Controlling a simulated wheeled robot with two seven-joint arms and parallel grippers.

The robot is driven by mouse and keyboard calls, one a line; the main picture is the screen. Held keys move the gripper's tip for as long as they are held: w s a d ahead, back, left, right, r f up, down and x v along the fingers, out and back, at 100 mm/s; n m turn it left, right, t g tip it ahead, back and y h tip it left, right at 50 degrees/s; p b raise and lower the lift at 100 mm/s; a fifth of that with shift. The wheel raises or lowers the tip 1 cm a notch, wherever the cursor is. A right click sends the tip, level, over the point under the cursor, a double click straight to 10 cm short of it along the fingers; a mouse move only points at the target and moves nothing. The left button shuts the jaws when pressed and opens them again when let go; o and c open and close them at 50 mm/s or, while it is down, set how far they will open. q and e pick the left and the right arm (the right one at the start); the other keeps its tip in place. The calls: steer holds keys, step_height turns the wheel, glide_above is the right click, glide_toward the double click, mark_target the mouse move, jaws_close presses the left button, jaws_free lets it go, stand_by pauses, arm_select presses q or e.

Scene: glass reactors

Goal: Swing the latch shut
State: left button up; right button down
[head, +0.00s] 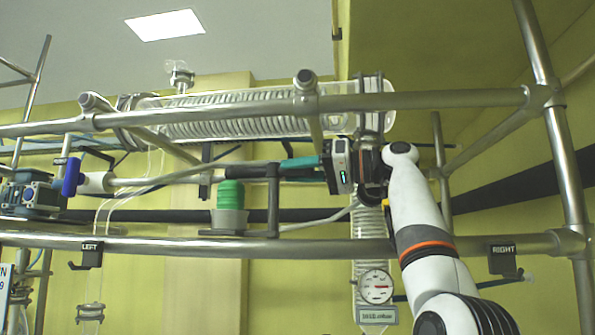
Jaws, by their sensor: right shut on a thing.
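My right gripper (308,168) comes in from the lower right and points left, behind the upper front rail. It is shut on a small teal piece (299,162), which I take to be the latch's handle. This piece lies nearly level, in line with a grey rod (205,173) and beside a dark upright bracket (273,200). The fingertips are small and dark here, so the exact contact and the latch's catch cannot be made out. My left gripper is not in view.
A steel tube frame (455,98) crosses the view, with its lower rail (340,250) in front. A glass coil condenser (235,113) lies above my gripper. A green-capped part (230,194) stands left of it. A dial gauge (376,287) hangs below. Black brackets are labelled LEFT (91,255) and RIGHT (503,260).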

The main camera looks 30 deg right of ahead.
steer(key=c, duration=1.3)
jaws_free()
steer(key=shift+o, duration=0.2)
steer(key=shift+d, duration=0.1)
steer(key=b+v, duration=0.1)
steer(key=v, duration=1.1)
